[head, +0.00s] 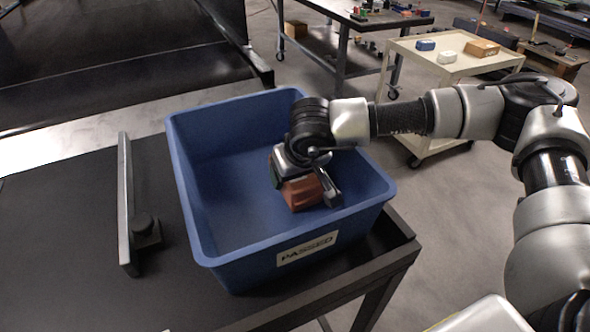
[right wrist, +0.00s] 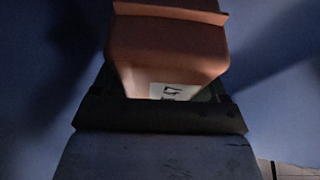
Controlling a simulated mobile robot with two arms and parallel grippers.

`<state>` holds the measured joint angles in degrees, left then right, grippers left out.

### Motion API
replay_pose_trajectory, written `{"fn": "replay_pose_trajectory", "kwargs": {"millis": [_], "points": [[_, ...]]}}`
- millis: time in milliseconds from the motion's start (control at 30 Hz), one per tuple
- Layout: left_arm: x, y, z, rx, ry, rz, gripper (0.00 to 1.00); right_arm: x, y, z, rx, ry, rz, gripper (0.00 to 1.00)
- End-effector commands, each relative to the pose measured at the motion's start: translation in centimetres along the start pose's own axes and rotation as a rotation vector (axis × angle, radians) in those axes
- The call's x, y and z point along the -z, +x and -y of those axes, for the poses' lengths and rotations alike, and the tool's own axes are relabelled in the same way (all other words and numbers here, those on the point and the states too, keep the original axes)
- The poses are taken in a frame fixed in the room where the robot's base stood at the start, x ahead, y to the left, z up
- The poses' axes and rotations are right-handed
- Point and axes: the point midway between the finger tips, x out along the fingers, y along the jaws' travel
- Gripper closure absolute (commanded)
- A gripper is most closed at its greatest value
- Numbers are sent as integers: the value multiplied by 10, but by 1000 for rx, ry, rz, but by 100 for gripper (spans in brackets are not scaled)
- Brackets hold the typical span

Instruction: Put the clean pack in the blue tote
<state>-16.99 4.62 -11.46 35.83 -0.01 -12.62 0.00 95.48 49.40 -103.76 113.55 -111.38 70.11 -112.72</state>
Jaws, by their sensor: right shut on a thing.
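The blue tote (head: 215,225) stands on the dark table and bears a white label reading "PASSED" on its front. My right gripper (head: 304,187) reaches down inside the tote, shut on an orange-brown pack (head: 302,194). In the right wrist view the pack (right wrist: 168,50) fills the upper middle, with a small white label at its lower end, and blue walls show around it. The gripper hides part of the pack. I cannot tell whether the pack touches the tote floor. My left gripper is not in view.
A black conveyor (head: 110,70) lies behind at the left. A cream cart (head: 440,65) with small boxes stands at the back right.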

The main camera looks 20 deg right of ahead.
Motion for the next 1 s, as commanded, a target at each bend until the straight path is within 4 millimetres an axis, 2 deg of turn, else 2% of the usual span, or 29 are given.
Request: {"fn": "replay_pose_trajectory", "kwargs": {"millis": [167, 200, 367, 667, 733, 867, 1000], "points": [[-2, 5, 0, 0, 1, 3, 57, -1, 3, 0, 1, 1, -2, 64], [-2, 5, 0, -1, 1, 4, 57, -1, 3, 0, 0, 0, 0, 24], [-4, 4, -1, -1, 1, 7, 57, -1, 2, 0, 0, 0, 1, 0], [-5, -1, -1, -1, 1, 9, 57, 1, -2, 0, 0, 0, 0, 0], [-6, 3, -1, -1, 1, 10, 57, 0, -6, 0, 1, 1, -2, 0], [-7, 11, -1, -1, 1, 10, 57, 0, -29, 0, 2, 0, -5, 0], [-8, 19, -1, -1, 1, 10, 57, 0, -60, 0, 2, 0, -5, 0]]}}
